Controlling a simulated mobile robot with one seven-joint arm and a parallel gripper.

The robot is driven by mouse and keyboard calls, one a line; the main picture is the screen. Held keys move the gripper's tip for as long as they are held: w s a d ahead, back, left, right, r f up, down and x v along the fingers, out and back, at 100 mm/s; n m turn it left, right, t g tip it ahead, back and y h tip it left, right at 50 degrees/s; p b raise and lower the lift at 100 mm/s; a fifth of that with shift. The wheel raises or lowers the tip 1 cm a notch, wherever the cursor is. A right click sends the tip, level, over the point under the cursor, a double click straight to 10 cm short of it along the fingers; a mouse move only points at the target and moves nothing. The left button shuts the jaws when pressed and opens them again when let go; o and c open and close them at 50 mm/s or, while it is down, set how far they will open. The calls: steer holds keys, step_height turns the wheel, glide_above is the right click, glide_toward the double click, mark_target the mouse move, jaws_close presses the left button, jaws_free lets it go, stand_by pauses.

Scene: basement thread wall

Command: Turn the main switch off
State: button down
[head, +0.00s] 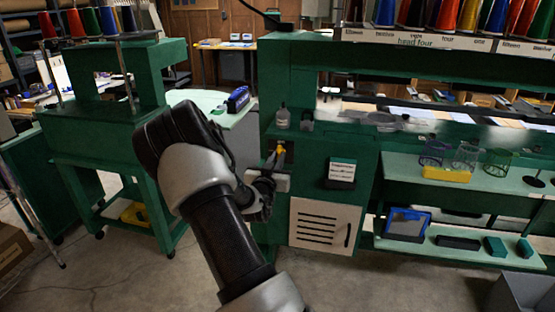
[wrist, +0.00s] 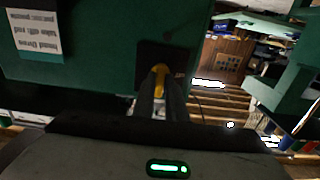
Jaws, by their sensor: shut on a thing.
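The main switch (head: 279,149) is a small yellow handle on a dark plate, on the front of the green machine cabinet in the middle of the head view. In the wrist view the yellow handle (wrist: 160,69) stands out from its dark plate, between my fingertips. My gripper (head: 271,161) reaches the handle from the front left and is shut on it. It also shows in the wrist view (wrist: 160,88), with both dark fingers close together. The fingers hide part of the handle, and I cannot read any switch markings.
A label card (head: 342,171) is on the cabinet to the right, above a white slotted panel (head: 325,226). A small bottle (head: 282,117) stands on the ledge above the switch. A green shelf (head: 480,178) with wire baskets extends right. Grey floor is open in front.

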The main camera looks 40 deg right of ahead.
steer(key=shift+n, duration=0.4)
steer(key=n+b, duration=0.2)
steer(key=n, duration=0.8)
steer(key=shift+w+a+f+b, duration=0.1)
steer(key=shift+w+b, duration=0.05)
steer(key=shift+b, duration=0.15)
steer(key=shift+n+b, duration=0.3)
steer(key=shift+n, duration=3.3)
steer(key=c, duration=1.8)
jaws_free()
